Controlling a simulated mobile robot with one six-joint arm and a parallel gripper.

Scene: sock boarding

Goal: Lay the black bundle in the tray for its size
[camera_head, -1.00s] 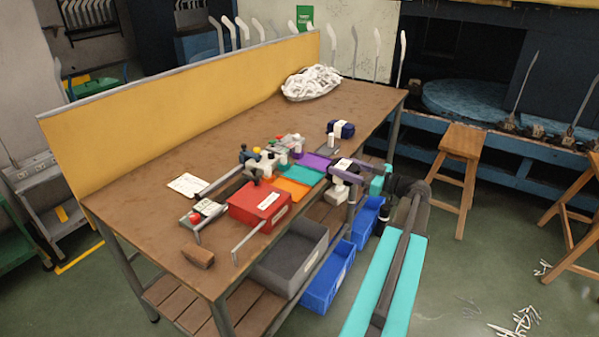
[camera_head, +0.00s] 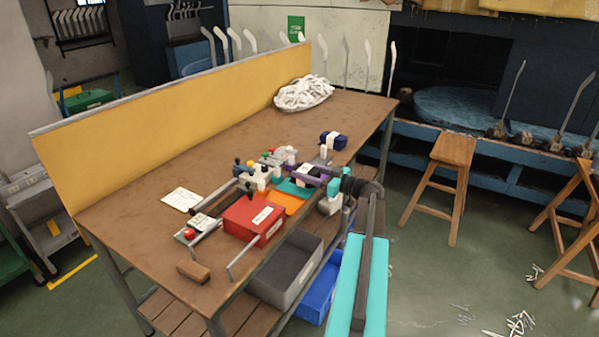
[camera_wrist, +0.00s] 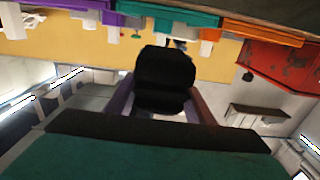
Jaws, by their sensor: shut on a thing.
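The black bundle (camera_wrist: 163,80) is held between the two fingers of my gripper (camera_wrist: 160,108) in the wrist view. In the head view, my gripper (camera_head: 305,176) is shut on the bundle (camera_head: 311,170), which shows a white band, above the row of coloured trays. The teal tray (camera_head: 293,188) lies just below it, partly covered by my gripper. The orange tray (camera_head: 288,201) and the red tray (camera_head: 246,222) are nearer the front left. Size labels are unreadable.
A dark blue bundle (camera_head: 328,143) with a white band stands behind the trays. Small coloured-topped items (camera_head: 262,172) crowd the trays' left side. A white pile (camera_head: 304,92) lies at the far end. A wooden block (camera_head: 194,272) and a metal handle (camera_head: 250,252) are near the front.

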